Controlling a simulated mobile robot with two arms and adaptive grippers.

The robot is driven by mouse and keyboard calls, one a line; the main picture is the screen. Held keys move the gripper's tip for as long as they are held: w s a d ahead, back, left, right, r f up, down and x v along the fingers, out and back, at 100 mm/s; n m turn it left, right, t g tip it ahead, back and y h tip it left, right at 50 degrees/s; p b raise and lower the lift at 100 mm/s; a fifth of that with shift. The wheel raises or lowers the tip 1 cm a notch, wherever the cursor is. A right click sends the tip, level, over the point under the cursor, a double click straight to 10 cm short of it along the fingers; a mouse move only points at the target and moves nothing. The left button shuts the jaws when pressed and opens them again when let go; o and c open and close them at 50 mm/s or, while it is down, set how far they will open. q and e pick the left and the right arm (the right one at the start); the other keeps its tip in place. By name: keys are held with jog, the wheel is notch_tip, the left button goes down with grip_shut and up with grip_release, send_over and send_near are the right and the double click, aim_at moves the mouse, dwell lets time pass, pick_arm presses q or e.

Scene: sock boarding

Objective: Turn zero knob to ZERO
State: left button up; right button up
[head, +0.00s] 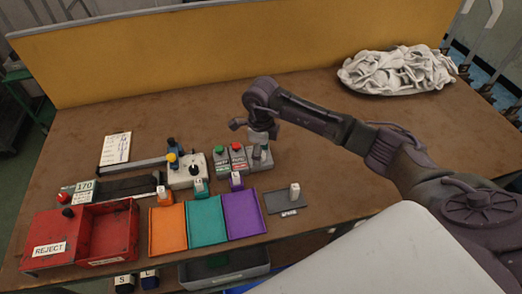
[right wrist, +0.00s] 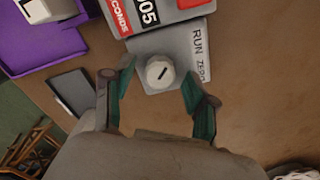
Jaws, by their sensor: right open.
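The zero knob (right wrist: 160,74) is a round white dial with a short dark diagonal line, on a grey box (right wrist: 180,50) marked RUN and ZERO along its right edge. The line slants from upper left toward lower right; which end points is unclear. My right gripper (right wrist: 157,79) is open and empty, its green-padded fingers on either side of the knob. I cannot tell whether they touch it. In the head view my right gripper (head: 260,128) is above the small grey boxes and partly hides the knob's box (head: 260,160). My left gripper is not in view.
Grey boxes with a green button (head: 219,150) and a red button (head: 237,147) stand just left. Orange, teal and purple trays (head: 244,214) and red bins (head: 110,228) lie in front. A white cloth pile (head: 400,70) is at back right. The right-hand tabletop is mostly clear.

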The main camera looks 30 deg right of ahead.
jog(key=shift+c, duration=0.4)
grip_shut()
jog(key=m, duration=0.4)
jog(key=shift+b, duration=0.4)
jog(key=m, duration=0.9)
jog(key=shift+a+r, duration=0.1)
jog(key=m, duration=0.4)
jog(key=shift+m, duration=0.4)
